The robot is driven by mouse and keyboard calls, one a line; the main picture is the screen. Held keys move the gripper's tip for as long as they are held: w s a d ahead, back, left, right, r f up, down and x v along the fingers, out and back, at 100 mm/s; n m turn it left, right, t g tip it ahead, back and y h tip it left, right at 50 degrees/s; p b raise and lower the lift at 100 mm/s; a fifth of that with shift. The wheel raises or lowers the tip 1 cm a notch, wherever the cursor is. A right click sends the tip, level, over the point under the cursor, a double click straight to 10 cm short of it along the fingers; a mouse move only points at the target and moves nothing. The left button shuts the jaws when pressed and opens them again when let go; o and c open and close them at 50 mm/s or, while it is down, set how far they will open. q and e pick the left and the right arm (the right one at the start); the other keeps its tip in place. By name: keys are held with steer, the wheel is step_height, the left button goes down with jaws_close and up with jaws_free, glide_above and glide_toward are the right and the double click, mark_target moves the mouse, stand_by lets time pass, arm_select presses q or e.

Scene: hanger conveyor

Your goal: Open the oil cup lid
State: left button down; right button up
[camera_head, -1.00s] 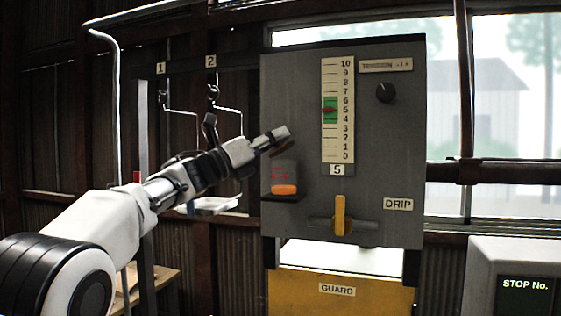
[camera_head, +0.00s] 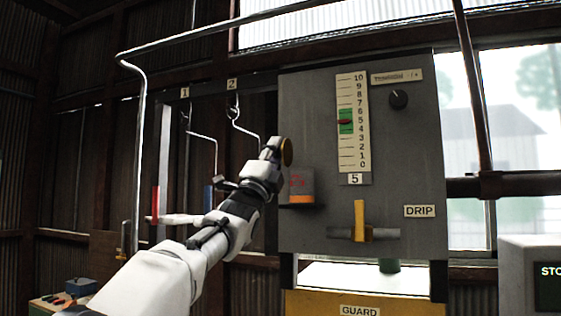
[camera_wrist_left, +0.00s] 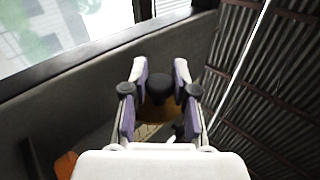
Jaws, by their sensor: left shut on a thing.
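The oil cup (camera_head: 301,184) is a grey cup with red marks and an orange band low on it, on a small dark ledge at the panel's left edge. My left gripper (camera_head: 271,148) is above and left of the cup. It is shut on the dark knob (camera_wrist_left: 160,88) of a brown, brass-like round lid. The lid (camera_head: 287,152) is tilted nearly on edge, clear of the cup, and its brown disc also shows behind the knob in the left wrist view (camera_wrist_left: 153,109). The inside of the cup is hidden. My right gripper is out of view.
The grey panel (camera_head: 325,120) carries a scale (camera_head: 352,130), a black knob (camera_head: 398,99) and a yellow-handled drip valve (camera_head: 360,222). Wire hangers (camera_head: 213,140) hang behind my left arm. A yellow guard (camera_head: 330,301) is below the panel.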

arm_select(q)
steer(key=shift+w+a+f+n+t+y, duration=0.15)
steer(key=shift+n+t+y, duration=0.1)
steer(key=shift+n+y, duration=0.85)
steer(key=shift+a+f+n+t+y, duration=0.1)
steer(key=shift+f+n+t+y, duration=0.15)
steer(key=shift+n+y, duration=0.85)
steer(key=shift+w+a+f+n+t+y, duration=0.1)
steer(key=shift+n+t+y, duration=0.2)
steer(key=shift+n+y, duration=0.8)
steer(key=shift+n, duration=0.3)
steer(key=c, duration=1)
jaws_free()
steer(key=shift+a, duration=0.15)
steer(key=shift+o, duration=0.2)
steer(key=shift+s, duration=0.1)
steer(key=v, duration=1.2)
steer(key=shift+f, duration=0.1)
